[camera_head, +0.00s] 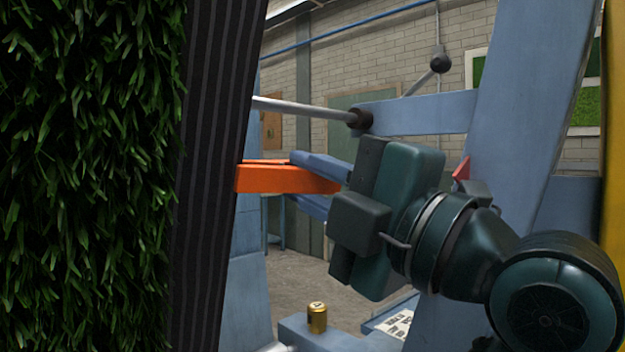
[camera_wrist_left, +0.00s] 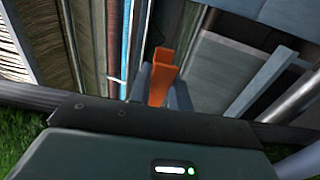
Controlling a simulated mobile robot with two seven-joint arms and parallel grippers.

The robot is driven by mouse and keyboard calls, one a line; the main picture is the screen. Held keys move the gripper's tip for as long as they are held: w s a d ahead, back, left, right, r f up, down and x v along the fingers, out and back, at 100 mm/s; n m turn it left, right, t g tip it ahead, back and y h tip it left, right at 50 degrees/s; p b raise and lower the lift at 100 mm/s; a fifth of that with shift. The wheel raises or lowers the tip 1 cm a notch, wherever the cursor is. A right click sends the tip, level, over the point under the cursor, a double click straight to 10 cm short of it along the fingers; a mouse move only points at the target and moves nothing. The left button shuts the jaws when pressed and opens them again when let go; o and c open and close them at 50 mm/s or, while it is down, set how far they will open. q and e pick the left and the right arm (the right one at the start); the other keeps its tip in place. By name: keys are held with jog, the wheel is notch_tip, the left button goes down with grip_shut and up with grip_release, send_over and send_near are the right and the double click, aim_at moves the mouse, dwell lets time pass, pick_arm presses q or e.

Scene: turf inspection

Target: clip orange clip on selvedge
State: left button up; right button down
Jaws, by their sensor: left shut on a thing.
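The turf (camera_head: 85,170) hangs upright at the left of the head view. Its selvedge, a dark striped strip (camera_head: 212,150), runs down its right side. My left gripper (camera_head: 312,182) is shut on the orange clip (camera_head: 270,180), with blue-grey fingers above and below it. The clip points left, and its tip meets the selvedge's right edge in the picture. I cannot tell whether its jaws are around the edge, touching it or just beside it. The clip also shows upright between the fingers in the left wrist view (camera_wrist_left: 160,82). My right gripper is not in view.
A blue frame post (camera_head: 520,130) and crossbar (camera_head: 420,113) stand behind the gripper. A metal rod (camera_head: 300,107) runs from the crossbar toward the turf. A gold can (camera_head: 317,318) stands on a blue ledge (camera_head: 335,338) below. Open floor shows between.

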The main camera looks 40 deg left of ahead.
pick_arm(q)
jog(key=shift+s, duration=0.7)
dwell(0.4)
jog(key=shift+s+p, duration=0.5)
jog(key=shift+s, duration=0.25)
dwell(0.3)
dwell(0.9)
jog(key=o, duration=0.7)
jog(key=shift+d, duration=0.1)
jog(key=shift+o, duration=0.9)
jog(key=shift+f, duration=0.1)
